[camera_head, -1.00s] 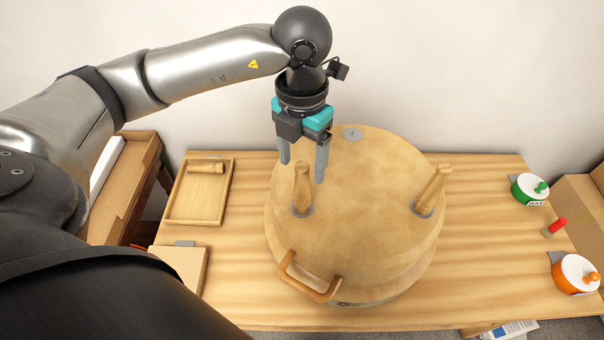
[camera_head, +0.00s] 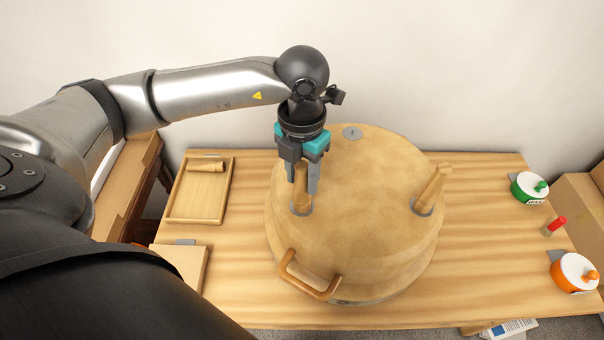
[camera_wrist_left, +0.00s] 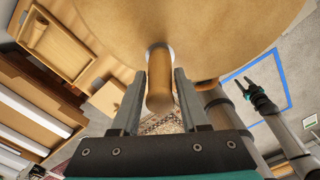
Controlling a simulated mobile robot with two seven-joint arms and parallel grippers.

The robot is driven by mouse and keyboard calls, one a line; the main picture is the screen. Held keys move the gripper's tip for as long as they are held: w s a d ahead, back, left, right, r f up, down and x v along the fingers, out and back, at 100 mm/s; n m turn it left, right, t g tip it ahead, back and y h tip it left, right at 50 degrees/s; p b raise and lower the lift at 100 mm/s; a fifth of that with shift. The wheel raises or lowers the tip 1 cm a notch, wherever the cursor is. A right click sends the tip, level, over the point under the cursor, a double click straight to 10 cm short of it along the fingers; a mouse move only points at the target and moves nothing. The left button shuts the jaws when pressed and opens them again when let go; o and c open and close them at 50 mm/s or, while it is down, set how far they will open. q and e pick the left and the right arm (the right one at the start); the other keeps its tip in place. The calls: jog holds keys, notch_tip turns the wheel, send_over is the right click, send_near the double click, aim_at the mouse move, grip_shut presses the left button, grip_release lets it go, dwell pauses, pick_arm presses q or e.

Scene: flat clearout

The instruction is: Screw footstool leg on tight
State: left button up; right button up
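The round wooden footstool (camera_head: 355,235) lies upside down on the table. One leg (camera_head: 301,204) stands at its left in a grey socket, and a second leg (camera_head: 433,187) leans outward at its right. A grey mounting plate (camera_head: 352,133) at the back has no leg on it. My left gripper (camera_head: 305,190) is lowered over the left leg. In the left wrist view its open fingers (camera_wrist_left: 159,74) lie on either side of that leg (camera_wrist_left: 159,95), with small gaps. My right gripper (camera_wrist_left: 243,82) shows in the left wrist view, open and away from the stool.
A wooden tray (camera_head: 177,218) at the left holds a loose leg (camera_head: 206,168). A curved handle (camera_head: 308,289) sticks out from the stool's front left. A green-banded pot (camera_head: 529,189), a red-topped item (camera_head: 555,227) and an orange pot (camera_head: 575,273) stand at the right edge.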

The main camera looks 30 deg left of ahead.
pick_arm(q)
grip_shut()
dwell(0.7)
